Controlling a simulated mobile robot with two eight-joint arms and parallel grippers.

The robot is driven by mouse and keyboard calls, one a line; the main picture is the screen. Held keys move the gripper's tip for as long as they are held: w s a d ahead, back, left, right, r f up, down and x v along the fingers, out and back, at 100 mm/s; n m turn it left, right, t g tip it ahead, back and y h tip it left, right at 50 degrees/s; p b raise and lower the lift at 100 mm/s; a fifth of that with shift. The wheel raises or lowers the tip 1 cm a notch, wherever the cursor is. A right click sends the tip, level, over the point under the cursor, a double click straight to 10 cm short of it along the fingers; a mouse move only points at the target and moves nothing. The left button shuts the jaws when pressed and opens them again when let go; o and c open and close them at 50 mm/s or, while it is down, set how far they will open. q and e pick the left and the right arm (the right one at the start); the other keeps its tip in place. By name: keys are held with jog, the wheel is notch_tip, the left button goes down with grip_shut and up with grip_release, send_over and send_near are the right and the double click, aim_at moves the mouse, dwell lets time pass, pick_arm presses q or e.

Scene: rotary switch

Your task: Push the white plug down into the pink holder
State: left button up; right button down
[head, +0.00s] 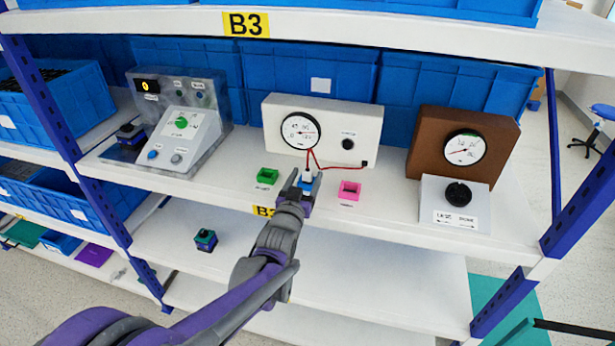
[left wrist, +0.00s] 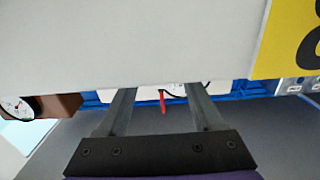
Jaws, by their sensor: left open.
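The pink holder (head: 349,190) sits on the middle shelf, just right of my left gripper. A small white plug (head: 307,176) shows at the gripper's tips, above a blue part, with red wires running up from it to the white meter box. My left gripper (head: 305,184) is open, with its fingers around or just in front of the plug; I cannot tell which. In the left wrist view my two fingers (left wrist: 158,92) are apart, with a red wire (left wrist: 162,101) between them. The plug is not clear there. My right gripper is not in view.
A green holder (head: 267,176) stands left of the gripper. Behind are the white meter box (head: 350,133) and a grey control panel (head: 178,125). A brown meter box (head: 430,140) and a knob box (head: 455,204) stand right. The shelf front right of the pink holder is clear.

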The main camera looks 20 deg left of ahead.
pick_arm(q)
jog(key=shift+w, duration=1.05)
jog(key=shift+s, duration=0.1)
jog(key=shift+c, duration=0.3)
grip_shut()
